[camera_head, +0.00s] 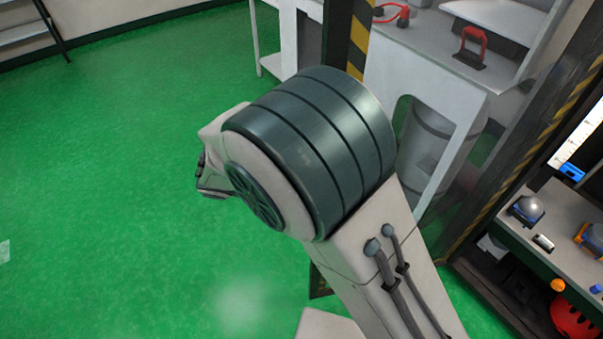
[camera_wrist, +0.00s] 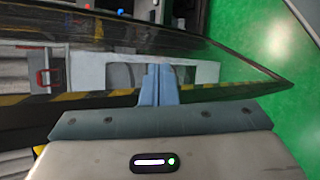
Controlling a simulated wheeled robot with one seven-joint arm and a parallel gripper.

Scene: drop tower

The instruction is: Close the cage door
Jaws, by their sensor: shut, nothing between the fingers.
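The cage door (camera_head: 540,135) appears as a clear pane in a dark frame with yellow and black stripes, behind and right of my arm in the head view. Another striped upright (camera_head: 360,40) stands behind my arm. In the wrist view a dark, striped frame edge (camera_wrist: 215,92) crosses the picture and runs to a corner at the right. My gripper (camera_wrist: 155,75) has its blue fingers together and empty, in front of this panel. I cannot tell whether they touch it.
A grey-white machine with a red handle (camera_head: 470,48) and a grey bin (camera_head: 425,145) show behind the frame. A shelf (camera_head: 555,215) with small parts stands at the right. The green floor (camera_head: 110,180) at the left is mostly clear.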

